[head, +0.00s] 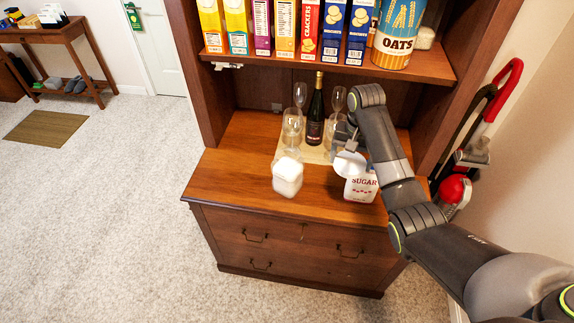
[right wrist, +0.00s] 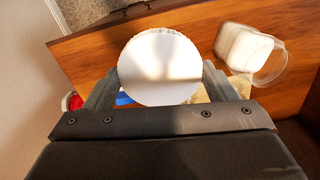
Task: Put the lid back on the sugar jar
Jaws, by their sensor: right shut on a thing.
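The white sugar jar (head: 361,188) with red lettering stands at the right front of the hutch's wooden counter. My right gripper (head: 349,147) is shut on a round white lid (head: 350,164). In the right wrist view the lid (right wrist: 160,68) is a pale disc between the two fingers. In the head view the lid overlaps the jar's upper left part, and I cannot tell whether they touch. The jar's opening is hidden. The jar cannot be made out in the right wrist view, where the lid covers much of the counter. My left gripper is not in view.
A clear container with white contents (head: 288,176) stands left of the jar. Behind are a dark bottle (head: 315,115) and several glasses (head: 292,125). A shelf (head: 290,61) with cereal boxes hangs above. The counter's left part (head: 232,165) is clear.

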